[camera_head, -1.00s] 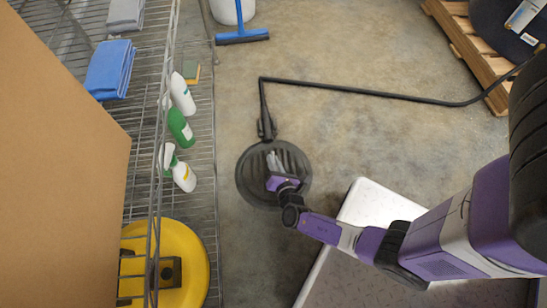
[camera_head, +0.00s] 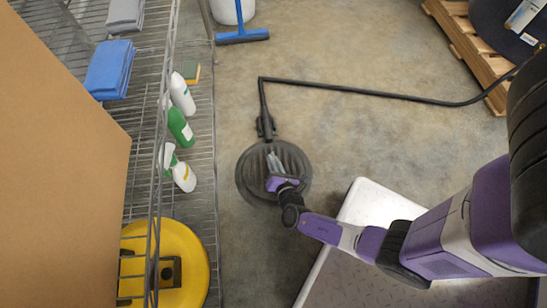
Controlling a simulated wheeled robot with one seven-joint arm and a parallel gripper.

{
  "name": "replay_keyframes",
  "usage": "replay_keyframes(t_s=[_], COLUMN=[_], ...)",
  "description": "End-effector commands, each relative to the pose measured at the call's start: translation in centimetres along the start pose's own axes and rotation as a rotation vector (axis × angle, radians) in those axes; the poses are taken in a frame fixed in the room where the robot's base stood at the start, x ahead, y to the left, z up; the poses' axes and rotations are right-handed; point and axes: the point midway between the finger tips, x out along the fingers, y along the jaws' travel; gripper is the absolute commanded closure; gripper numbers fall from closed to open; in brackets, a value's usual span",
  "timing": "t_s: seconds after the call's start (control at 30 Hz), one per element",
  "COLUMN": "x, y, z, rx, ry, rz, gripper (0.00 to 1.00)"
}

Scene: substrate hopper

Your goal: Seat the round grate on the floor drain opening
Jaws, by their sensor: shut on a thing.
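The round grate (camera_head: 291,160) is a dark disc with slats, in the middle of the head view. My gripper (camera_head: 274,164) reaches over it from the lower right and is shut on it, with the fingers near its middle. The grate lies over the place of the floor drain opening, and a dark round rim (camera_head: 243,181) shows around its left and lower side. The opening itself is hidden under the grate and gripper. I cannot tell whether the grate lies flush or is a little above the floor.
A black hose (camera_head: 360,92) runs from just behind the grate to the right. A wire shelf (camera_head: 203,130) with spray bottles (camera_head: 180,126) and a yellow round thing (camera_head: 193,262) stands left. A blue squeegee (camera_head: 242,37) and wooden pallet (camera_head: 466,45) are farther back.

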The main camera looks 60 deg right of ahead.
Motion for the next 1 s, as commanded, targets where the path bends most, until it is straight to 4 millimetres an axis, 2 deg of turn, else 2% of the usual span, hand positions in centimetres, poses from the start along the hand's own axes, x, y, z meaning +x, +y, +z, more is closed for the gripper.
replay_keyframes(t_s=[1.0], x=[0.42], y=[-0.5], z=[-0.79], rx=[0.001], ry=[-0.003], rz=[0.002], gripper=[1.0])
